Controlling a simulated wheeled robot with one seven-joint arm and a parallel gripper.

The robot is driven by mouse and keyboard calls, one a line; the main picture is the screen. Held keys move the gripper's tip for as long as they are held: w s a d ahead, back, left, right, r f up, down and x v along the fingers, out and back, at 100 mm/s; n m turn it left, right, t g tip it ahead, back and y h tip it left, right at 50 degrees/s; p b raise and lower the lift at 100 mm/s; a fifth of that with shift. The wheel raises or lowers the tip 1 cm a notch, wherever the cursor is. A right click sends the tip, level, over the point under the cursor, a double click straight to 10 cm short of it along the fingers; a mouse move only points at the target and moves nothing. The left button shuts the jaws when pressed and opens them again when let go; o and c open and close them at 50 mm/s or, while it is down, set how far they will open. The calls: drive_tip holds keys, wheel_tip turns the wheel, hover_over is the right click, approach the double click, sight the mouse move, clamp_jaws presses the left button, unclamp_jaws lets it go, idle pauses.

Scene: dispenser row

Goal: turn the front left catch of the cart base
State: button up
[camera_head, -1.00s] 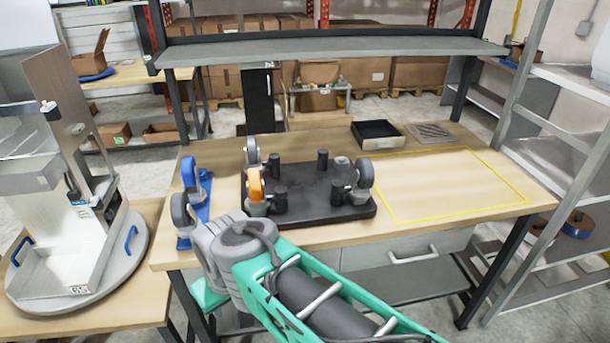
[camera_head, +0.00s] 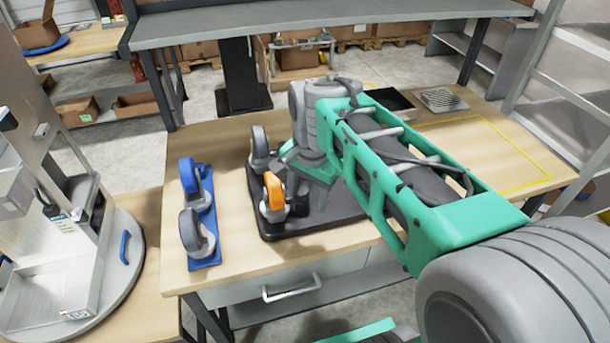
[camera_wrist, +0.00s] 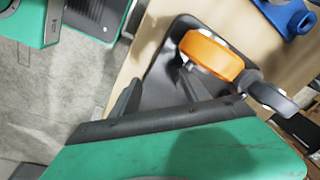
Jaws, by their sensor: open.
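The cart base is a dark plate (camera_head: 325,216) lying on the wooden bench, with its casters pointing up. Its front left caster has an orange wheel (camera_head: 272,192) on a grey mount. A grey-wheeled caster (camera_head: 260,146) stands behind it. In the wrist view the orange wheel (camera_wrist: 210,55) is just beyond my gripper (camera_wrist: 161,76), whose two dark fingers are apart with nothing between them. The plate (camera_wrist: 165,62) lies below the fingers. My arm hides the right part of the base in the head view.
A black tray (camera_head: 392,100) and a grated plate (camera_head: 442,99) lie at the back right. A yellow outline (camera_head: 520,188) marks bare bench at right. A shelf (camera_head: 330,30) spans the back.

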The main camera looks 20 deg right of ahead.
sight(301, 190)
drive_tip(key=w+r+m, duration=0.1)
drive_tip(key=w+m, duration=0.1)
drive_tip(key=w+r+m+g+p, duration=0.1)
drive_tip(key=w+m, duration=0.1)
drive_tip(key=m, duration=0.1)
drive_tip(key=w+r+m, duration=0.1)
drive_tip(key=w+m, duration=0.1)
drive_tip(key=shift+d+r+m+g+p, duration=0.15)
drive_tip(key=shift+d+m+g+p, duration=0.05)
drive_tip(key=shift+m+g+p, duration=0.15)
drive_tip(key=shift+w+m, duration=0.25)
drive_tip(key=shift+m, duration=0.1)
wheel_tip(301, 190, down, 8)
drive_tip(key=shift+r+p, duration=0.1)
drive_tip(key=shift+p, duration=0.4)
clamp_jaws()
